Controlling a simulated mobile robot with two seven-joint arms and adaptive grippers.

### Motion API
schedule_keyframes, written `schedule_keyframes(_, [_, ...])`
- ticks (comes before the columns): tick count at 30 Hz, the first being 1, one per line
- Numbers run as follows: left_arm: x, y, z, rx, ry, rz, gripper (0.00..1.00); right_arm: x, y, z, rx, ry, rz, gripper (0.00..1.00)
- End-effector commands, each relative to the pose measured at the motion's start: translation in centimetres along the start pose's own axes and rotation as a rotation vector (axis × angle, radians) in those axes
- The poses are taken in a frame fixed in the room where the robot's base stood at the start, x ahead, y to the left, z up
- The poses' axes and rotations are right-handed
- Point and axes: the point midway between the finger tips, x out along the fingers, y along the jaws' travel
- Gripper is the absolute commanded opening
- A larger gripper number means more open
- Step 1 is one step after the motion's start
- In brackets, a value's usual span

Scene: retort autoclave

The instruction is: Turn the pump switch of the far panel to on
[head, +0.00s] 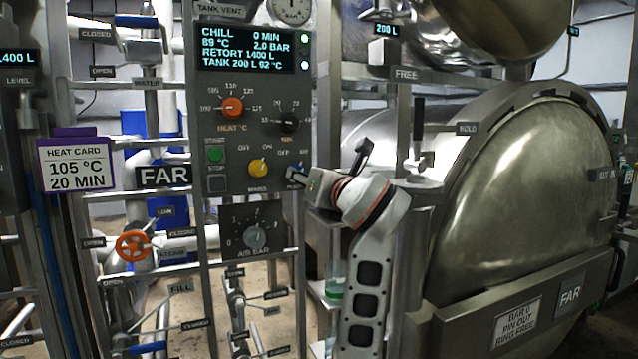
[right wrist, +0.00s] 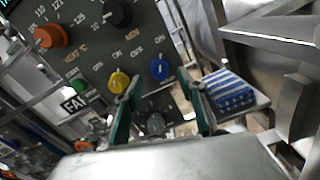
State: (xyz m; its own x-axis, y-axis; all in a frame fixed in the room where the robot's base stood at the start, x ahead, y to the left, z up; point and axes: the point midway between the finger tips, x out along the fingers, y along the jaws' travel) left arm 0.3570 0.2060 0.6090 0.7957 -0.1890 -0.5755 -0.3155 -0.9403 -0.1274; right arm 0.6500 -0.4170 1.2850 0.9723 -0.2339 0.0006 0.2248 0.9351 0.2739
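The far panel (head: 208,110) is a grey upright board with a lit display and knobs, beside a black FAR sign (head: 163,176). Its blue pump switch (right wrist: 159,68) is at the lower right of the panel, right of the yellow knob (head: 258,168). In the head view my gripper mostly hides the switch and its label. My right gripper (right wrist: 160,80) is open, its two green fingers on either side of the blue switch. I cannot tell whether they touch it. The switch's pointer setting is too small to read surely. My left gripper is not in view.
An orange heat knob (head: 232,107), a black minutes knob (head: 289,121), green start button (head: 215,155) and grey air bar dial (head: 255,237) sit nearby. A blue-white striped item (right wrist: 229,92) lies right of my fingers. The large retort door (head: 540,190) stands right.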

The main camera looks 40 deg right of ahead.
Motion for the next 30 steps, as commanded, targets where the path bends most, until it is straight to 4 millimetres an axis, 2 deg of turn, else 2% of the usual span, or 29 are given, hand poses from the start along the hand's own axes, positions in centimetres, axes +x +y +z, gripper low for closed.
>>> schedule_keyframes(1, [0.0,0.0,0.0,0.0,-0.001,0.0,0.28,-1.1,-0.1,0.1,-0.002,-0.003,-0.001,0.39])
schedule_keyframes(6, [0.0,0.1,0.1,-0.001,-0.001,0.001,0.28,-4.4,0.0,0.1,-0.001,-0.003,0.0,0.39])
schedule_keyframes(12, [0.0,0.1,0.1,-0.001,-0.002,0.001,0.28,-6.5,0.0,0.0,0.0,0.0,-0.001,0.39])
schedule_keyframes(30, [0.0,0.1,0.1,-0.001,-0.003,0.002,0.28,-7.0,0.0,0.0,0.0,0.001,0.0,0.39])
